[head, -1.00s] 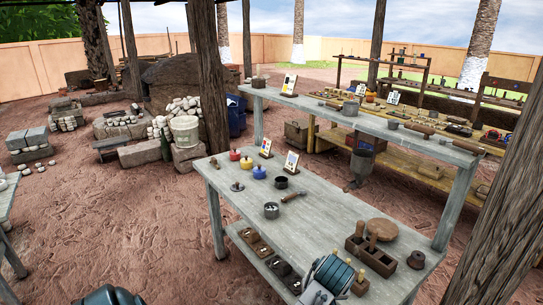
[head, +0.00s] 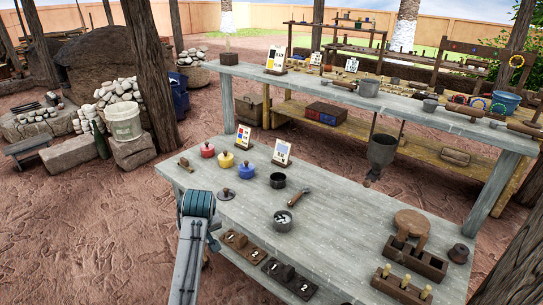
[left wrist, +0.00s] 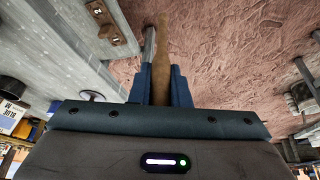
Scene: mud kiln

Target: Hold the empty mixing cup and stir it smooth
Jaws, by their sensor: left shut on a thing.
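A metal cup (head: 282,221) with pale patches inside stands upright on the grey worktable; a darker cup (head: 277,180) stands behind it. I cannot tell from looks which is the mixing cup. My left arm comes up from below, left of the cups; its gripper is not clear in the head view. In the left wrist view my left gripper (left wrist: 161,88) is shut on a brown wooden stick-like tool (left wrist: 161,52), which sticks out past the blue fingers. A cup rim (left wrist: 92,96) shows there, partly hidden by the gripper body. My right gripper is not in view.
Red (head: 207,150), yellow (head: 226,159) and blue (head: 247,171) lidded pots stand behind, left of the cups. A wooden-handled tool (head: 299,197) lies beside them. Numbered blocks (head: 240,241) sit at the front edge. Wooden holders (head: 424,263) stand at right. The table's middle right is clear.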

